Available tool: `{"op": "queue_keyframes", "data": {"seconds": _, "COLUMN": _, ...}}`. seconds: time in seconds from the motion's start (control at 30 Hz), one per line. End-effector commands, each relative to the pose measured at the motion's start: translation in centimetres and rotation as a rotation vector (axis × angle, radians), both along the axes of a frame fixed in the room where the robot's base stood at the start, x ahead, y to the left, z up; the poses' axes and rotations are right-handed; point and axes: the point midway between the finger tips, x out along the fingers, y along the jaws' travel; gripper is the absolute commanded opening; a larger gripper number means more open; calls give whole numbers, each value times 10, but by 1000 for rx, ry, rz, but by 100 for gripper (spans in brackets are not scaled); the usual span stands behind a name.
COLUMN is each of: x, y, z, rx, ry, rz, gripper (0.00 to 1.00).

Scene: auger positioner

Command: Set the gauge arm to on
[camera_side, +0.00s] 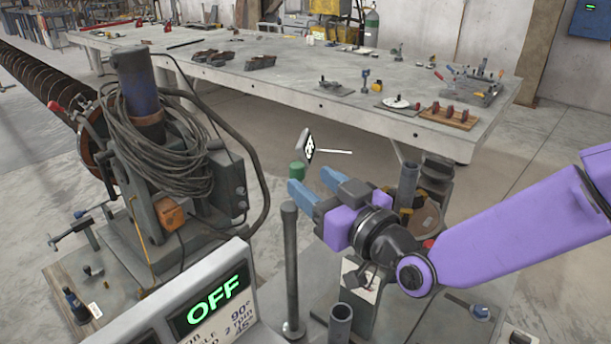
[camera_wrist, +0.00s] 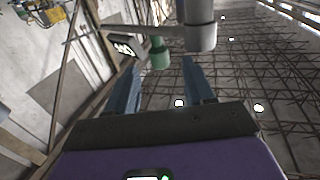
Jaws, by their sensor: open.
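The display (camera_side: 213,305) in the side view reads "OFF" in green letters. A green cylindrical knob (camera_side: 297,171) sits just beyond my gripper (camera_side: 310,182), near a small plate with a black-and-white mark (camera_side: 309,146) and a thin white pointer (camera_side: 336,151). Which of these parts is the gauge arm I cannot tell for certain. My gripper is open, with blue fingers pointing toward the green knob. In the wrist view the green knob (camera_wrist: 159,56) appears between and beyond the fingertips (camera_wrist: 160,75), beside a grey bar (camera_wrist: 150,31). Contact is not visible.
A grey upright post (camera_side: 290,265) stands left of my gripper. A machine with coiled cable (camera_side: 165,150) stands at the left. A long workbench (camera_side: 300,85) with tools and small fixtures is behind. A grey cylinder (camera_wrist: 201,35) is close by in the wrist view.

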Motion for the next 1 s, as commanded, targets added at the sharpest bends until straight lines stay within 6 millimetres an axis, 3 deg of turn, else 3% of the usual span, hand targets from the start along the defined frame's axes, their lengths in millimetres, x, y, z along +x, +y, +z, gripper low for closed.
{"op": "queue_keyframes", "data": {"seconds": 0.3, "x": 25, "y": 14, "z": 0, "rx": 0, "ry": 0, "rz": -1, "gripper": 53}}
{"op": "queue_keyframes", "data": {"seconds": 0.67, "x": 28, "y": 16, "z": 0, "rx": 0, "ry": 0, "rz": 0, "gripper": 53}}
{"op": "queue_keyframes", "data": {"seconds": 0.83, "x": 28, "y": 16, "z": 0, "rx": 0, "ry": 0, "rz": 0, "gripper": 1}}
{"op": "queue_keyframes", "data": {"seconds": 1.0, "x": 28, "y": 16, "z": 0, "rx": 0, "ry": 0, "rz": -1, "gripper": 0}}
